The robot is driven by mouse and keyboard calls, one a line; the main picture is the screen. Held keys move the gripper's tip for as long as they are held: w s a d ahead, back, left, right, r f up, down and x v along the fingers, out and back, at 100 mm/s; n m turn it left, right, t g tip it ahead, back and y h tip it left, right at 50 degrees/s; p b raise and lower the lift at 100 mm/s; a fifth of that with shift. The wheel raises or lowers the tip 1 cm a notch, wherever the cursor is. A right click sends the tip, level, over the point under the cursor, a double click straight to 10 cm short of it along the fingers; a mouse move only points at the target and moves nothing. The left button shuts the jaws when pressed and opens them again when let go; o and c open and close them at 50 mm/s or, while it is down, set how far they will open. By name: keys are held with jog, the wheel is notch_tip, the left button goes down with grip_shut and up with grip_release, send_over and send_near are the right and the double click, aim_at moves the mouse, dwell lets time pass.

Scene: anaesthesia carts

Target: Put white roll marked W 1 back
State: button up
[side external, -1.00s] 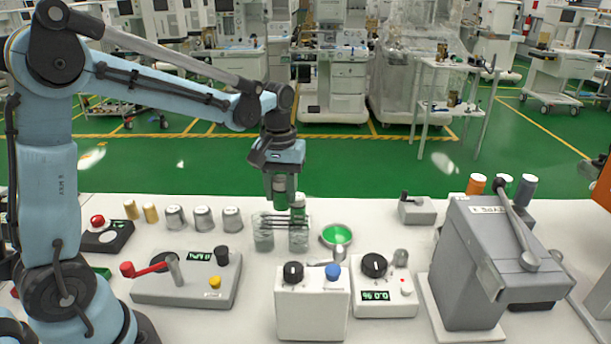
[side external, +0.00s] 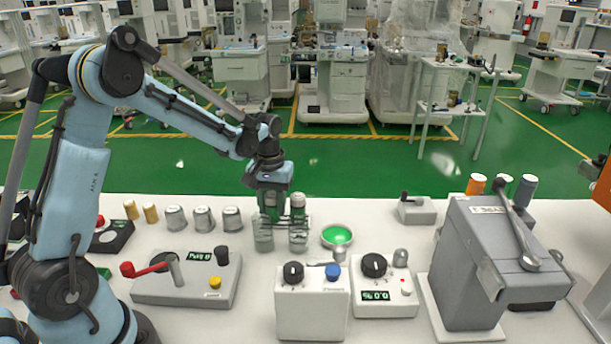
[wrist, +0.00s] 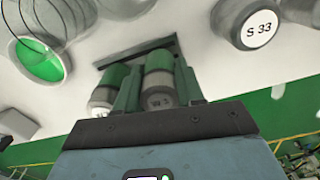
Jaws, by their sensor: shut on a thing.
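My gripper (side external: 268,212) is shut on a roll (wrist: 159,88) with a green band and a pale end. The gripper points down at the left place of a clear two-place rack (side external: 281,224). The fingers hide most of the held roll in the side view, and I cannot tell whether it touches the rack's bottom. A second roll (side external: 298,204), green with a pale top, stands upright in the right place. It also shows beside the fingers in the wrist view (wrist: 103,98).
A bowl of green stuff (side external: 337,236) is just right of the rack. Several grey canisters (side external: 203,218) stand to its left; one marked S 33 (wrist: 258,27) shows in the wrist view. Control boxes (side external: 312,305) and a red-lever box (side external: 187,278) are in front.

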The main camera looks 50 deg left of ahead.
aim_at(272, 196)
jog(key=shift+f, duration=0.15)
jog(key=o, duration=0.7)
jog(key=shift+o, duration=0.2)
notch_tip(272, 196, up, 12)
jog(key=shift+f, duration=0.1)
jog(key=shift+s+d+r, duration=0.1)
jog(key=shift+d+r, duration=0.1)
jog(key=shift+r, duration=0.2)
jog(key=s+d+f+m+t, duration=0.1)
jog(key=s+d+m+t, duration=0.6)
jog(key=s+d, duration=0.3)
jog(key=shift+s+d, duration=0.35)
jog(key=shift+s, duration=0.8)
